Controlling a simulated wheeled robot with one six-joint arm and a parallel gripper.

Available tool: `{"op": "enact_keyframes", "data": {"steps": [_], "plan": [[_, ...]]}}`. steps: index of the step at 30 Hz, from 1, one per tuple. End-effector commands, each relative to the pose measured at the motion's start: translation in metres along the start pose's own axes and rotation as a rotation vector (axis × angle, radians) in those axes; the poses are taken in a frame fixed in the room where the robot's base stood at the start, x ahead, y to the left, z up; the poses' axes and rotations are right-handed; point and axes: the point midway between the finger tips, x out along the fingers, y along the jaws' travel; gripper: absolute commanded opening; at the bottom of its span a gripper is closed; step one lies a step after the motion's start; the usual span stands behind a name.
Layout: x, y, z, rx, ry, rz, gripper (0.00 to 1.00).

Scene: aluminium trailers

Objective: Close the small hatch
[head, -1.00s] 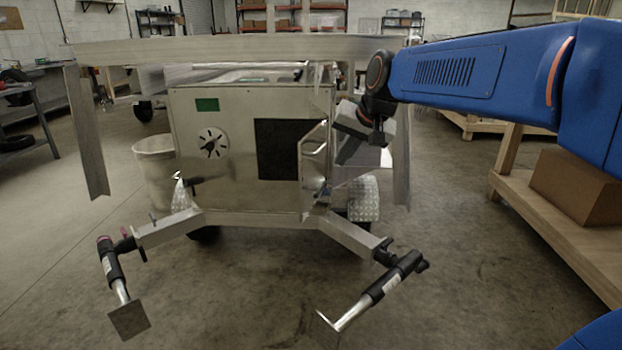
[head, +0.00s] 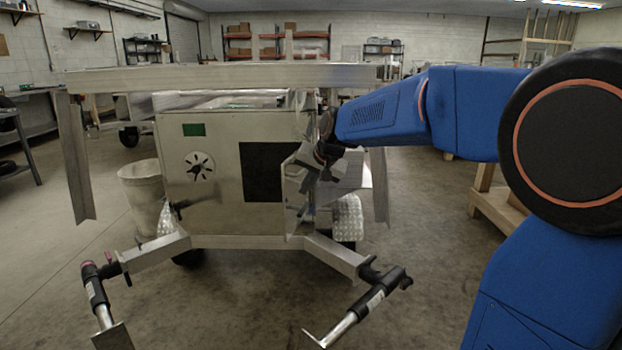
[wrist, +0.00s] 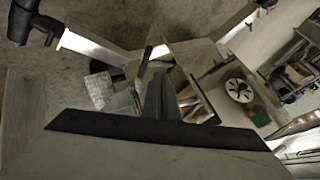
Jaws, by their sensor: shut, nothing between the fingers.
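The small hatch (head: 292,182) is a pale metal panel standing open at the right edge of a dark square opening (head: 270,172) in the front of the trailer's metal box (head: 222,212). My gripper (head: 308,178) is shut and empty, at the hatch's right side, and covers part of it in the head view. I cannot tell whether they touch. In the wrist view my closed fingers (wrist: 155,92) point toward the hatch area, with the box's round dial (wrist: 239,90) to the right.
A trailer beam (head: 220,76) runs across above the box, with an upright (head: 378,185) right of my gripper. Frame arms with jacks (head: 365,308) stick out at the front. A pale bin (head: 140,195) stands left. The floor in front is clear.

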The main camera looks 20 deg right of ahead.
Motion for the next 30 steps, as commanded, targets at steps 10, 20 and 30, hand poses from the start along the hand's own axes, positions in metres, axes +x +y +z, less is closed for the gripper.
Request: {"op": "enact_keyframes", "data": {"steps": [10,20,30], "plan": [[0.021,-0.032,0.0,-0.001,-0.001,-0.001,0.0],[0.022,-0.035,0.0,-0.001,0.0,0.0,0.0],[0.026,-0.045,0.002,-0.001,-0.001,-0.001,0.0]]}}
